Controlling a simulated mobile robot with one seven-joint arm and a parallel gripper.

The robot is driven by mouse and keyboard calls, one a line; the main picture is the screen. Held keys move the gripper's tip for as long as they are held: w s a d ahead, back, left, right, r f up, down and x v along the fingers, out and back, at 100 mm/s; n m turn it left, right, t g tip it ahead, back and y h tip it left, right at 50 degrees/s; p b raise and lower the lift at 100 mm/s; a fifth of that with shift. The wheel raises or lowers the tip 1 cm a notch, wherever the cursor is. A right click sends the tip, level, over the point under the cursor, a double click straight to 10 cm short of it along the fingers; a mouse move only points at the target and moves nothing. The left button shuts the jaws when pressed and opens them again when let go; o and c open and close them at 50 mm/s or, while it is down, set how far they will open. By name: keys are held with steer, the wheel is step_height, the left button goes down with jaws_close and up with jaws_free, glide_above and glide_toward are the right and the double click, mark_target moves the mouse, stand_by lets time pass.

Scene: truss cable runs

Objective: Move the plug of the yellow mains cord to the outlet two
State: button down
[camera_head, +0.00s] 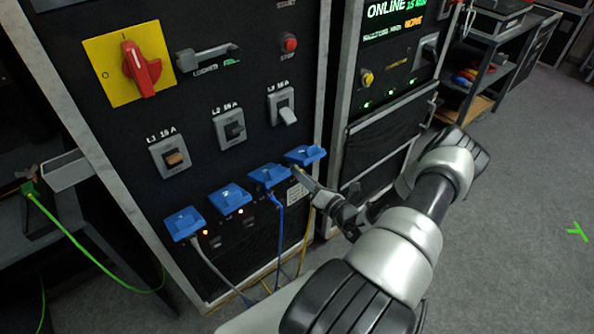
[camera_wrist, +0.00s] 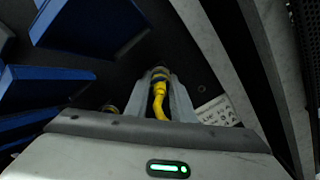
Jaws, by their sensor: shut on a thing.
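A row of blue-lidded outlets runs along the lower front of the black cabinet. Their numbers are too small to read; outlet two seems to be the second from the left (camera_head: 230,196), with no cord visible hanging from it. My gripper (camera_head: 298,172) is at the rightmost outlet (camera_head: 305,154), just under its lid. In the wrist view my gripper (camera_wrist: 160,78) is shut on the plug of the yellow mains cord (camera_wrist: 158,88). The yellow cord (camera_head: 306,235) hangs down below it. Whether the plug is still seated is hidden.
A grey cord (camera_head: 212,267) hangs from the leftmost outlet and a blue cord (camera_head: 279,225) from the third. Orange lamps (camera_head: 240,211) glow by the left outlets. Breaker switches (camera_head: 230,127) and a red rotary switch (camera_head: 141,69) are above. Open floor (camera_head: 510,240) lies right.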

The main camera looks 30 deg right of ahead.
steer(key=shift+n, duration=1.5)
steer(key=shift+r+n+p, duration=0.1)
steer(key=shift+n+p, duration=0.2)
steer(key=shift+n, duration=0.5)
steer(key=shift+w+n, duration=0.1)
steer(key=shift+n, duration=0.5)
steer(key=shift+n, duration=1.4)
steer(key=shift+s, duration=0.25)
